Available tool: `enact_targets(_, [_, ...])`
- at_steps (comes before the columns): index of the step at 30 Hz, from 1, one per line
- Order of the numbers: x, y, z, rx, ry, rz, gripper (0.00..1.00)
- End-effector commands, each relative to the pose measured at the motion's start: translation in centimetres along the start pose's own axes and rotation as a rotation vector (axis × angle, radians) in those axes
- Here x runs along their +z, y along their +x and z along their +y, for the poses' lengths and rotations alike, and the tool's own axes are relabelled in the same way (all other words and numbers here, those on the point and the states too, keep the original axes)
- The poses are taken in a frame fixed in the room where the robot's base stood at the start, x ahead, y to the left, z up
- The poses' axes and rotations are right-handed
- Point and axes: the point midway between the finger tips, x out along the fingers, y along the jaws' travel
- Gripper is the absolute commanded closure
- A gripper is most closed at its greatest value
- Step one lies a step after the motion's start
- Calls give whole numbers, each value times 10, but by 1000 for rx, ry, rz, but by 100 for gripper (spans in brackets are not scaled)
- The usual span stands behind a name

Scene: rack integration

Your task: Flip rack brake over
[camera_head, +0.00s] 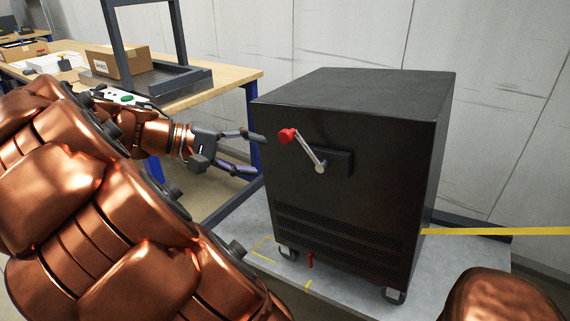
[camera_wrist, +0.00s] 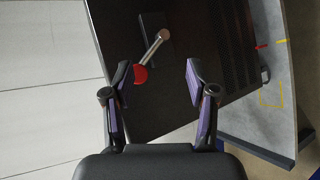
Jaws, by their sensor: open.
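The rack (camera_head: 345,150) is a black cabinet on casters. Its brake is a metal lever (camera_head: 309,150) with a red knob (camera_head: 287,136), fixed to a dark plate on the rack's front face. The lever slants up and left from its pivot to the knob. My gripper (camera_head: 256,153) is open and empty, to the left of the knob and apart from it. In the wrist view the red knob (camera_wrist: 140,75) shows near the left finger, with the lever (camera_wrist: 153,52) running up and right. The gap between my fingers (camera_wrist: 160,82) faces the rack.
The rack stands on a grey platform (camera_head: 255,235) with yellow floor marks. A small red piece (camera_head: 310,261) shows under the rack's front edge. A wooden table (camera_head: 225,82) with a cardboard box (camera_head: 120,62) and a dark frame stands at back left. A wall is behind.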

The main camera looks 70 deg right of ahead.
Motion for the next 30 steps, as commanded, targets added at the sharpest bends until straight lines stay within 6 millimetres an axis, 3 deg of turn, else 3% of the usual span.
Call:
enact_targets(1, [-14, 10, -10, 54, 29, -24, 42])
enact_targets(3, [-26, 14, -5, 134, 69, -52, 42])
enact_targets(12, [-60, 17, 7, 350, 183, -116, 42])
enact_targets(19, [-62, 22, 14, 383, 203, -125, 42])
enact_targets(30, [-54, 70, 32, 381, 200, -125, 42])
